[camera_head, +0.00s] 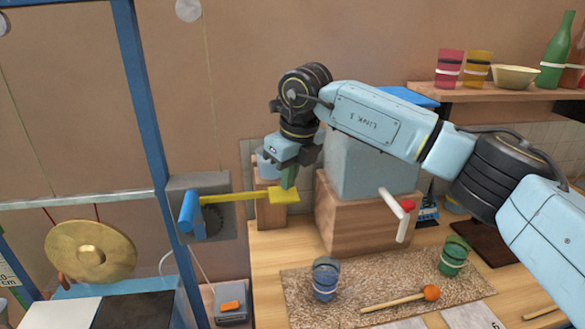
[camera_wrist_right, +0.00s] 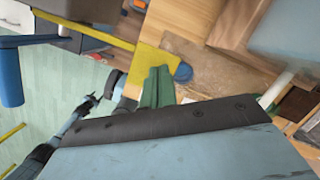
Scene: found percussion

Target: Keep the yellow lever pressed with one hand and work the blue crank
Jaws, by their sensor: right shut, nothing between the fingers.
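The yellow lever (camera_head: 240,197) sticks out to the right from a grey box (camera_head: 207,185) and ends in a flat pad (camera_head: 284,195). The blue crank (camera_head: 188,213) is on the box's near side; it also shows at the left of the wrist view (camera_wrist_right: 11,75). My right gripper (camera_head: 289,178) is shut and empty, its green fingertips pointing down at the pad. In the wrist view the fingertips (camera_wrist_right: 157,88) overlap the pad's edge; I cannot tell whether they press it. A blue and black arm part, seemingly my left (camera_wrist_right: 75,115), shows at lower left, blurred and small.
A blue post (camera_head: 150,120) stands left of the crank, with a brass gong (camera_head: 90,250) beyond. On the table are a wooden block (camera_head: 345,232), a white rod with a red part (camera_head: 396,215), a blue cup (camera_head: 326,279), a green cup (camera_head: 454,256) and a mallet (camera_head: 400,299).

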